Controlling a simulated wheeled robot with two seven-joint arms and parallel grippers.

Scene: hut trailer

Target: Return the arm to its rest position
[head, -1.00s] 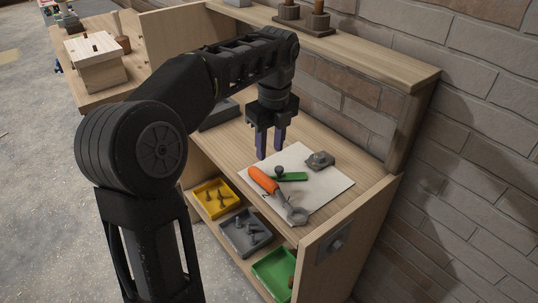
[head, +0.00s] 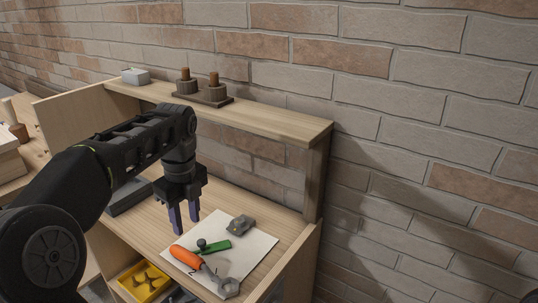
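My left gripper (head: 184,218) hangs fingers down above the workbench, near the left edge of the white sheet (head: 258,247). Its two fingers are apart with nothing between them. My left arm comes in from the left, with its elbow at the lower left of the head view. My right gripper is not in view. On the sheet lie an orange-handled tool (head: 187,257), a green piece with a dark knob (head: 215,247), a grey metal block (head: 241,225) and a grey ring-ended part (head: 227,287).
A raised wooden shelf (head: 262,122) runs behind the gripper, carrying a stand with two pegs (head: 203,95) and a small grey box (head: 136,76). A brick wall (head: 430,140) stands behind. A yellow tray (head: 144,281) sits below the bench top. A dark grey tray (head: 128,197) lies left of the gripper.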

